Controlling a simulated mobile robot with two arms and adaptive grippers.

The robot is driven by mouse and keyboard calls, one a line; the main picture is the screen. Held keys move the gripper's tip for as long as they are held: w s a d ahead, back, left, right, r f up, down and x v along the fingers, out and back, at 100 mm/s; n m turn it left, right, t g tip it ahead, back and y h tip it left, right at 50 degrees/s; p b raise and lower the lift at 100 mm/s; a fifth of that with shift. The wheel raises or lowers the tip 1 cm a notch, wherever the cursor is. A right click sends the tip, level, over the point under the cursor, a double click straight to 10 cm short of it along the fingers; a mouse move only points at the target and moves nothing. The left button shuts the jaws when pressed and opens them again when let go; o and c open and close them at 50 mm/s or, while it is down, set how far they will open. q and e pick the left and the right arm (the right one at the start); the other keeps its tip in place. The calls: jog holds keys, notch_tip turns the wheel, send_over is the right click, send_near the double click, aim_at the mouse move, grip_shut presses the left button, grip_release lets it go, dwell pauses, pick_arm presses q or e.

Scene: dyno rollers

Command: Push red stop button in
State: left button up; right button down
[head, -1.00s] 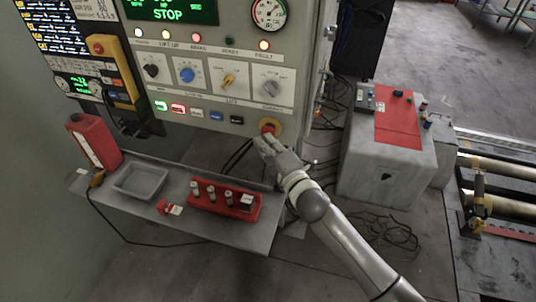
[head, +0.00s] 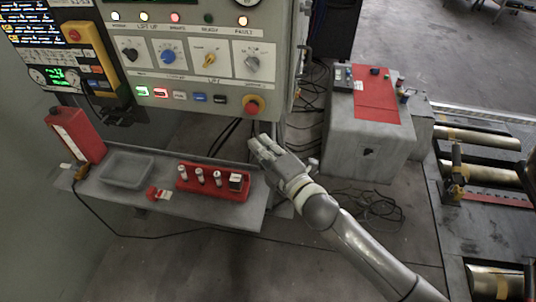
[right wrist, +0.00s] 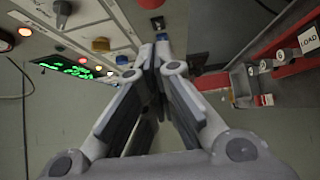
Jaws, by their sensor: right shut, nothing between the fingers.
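The red stop button (head: 253,106) sits on a yellow collar at the lower right corner of the grey control panel (head: 180,80). I cannot tell whether it is pressed in. My right gripper (head: 258,143) is shut and empty, its fingertips below the button and apart from it in the head view. In the right wrist view the shut fingers (right wrist: 154,45) point toward the panel. A red knob there (right wrist: 150,3), likely the stop button, is cut by the top edge. My left gripper is not in view.
Under the panel a grey shelf (head: 225,215) holds a red rack (head: 200,187), a grey tray (head: 127,182) and a red container (head: 77,135). A grey cabinet with a red top (head: 378,100) stands to the right. Cables lie on the floor.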

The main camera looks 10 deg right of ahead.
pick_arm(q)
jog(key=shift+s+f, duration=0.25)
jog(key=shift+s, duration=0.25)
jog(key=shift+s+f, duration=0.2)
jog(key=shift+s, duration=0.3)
pick_arm(e)
jog(key=v, duration=0.3)
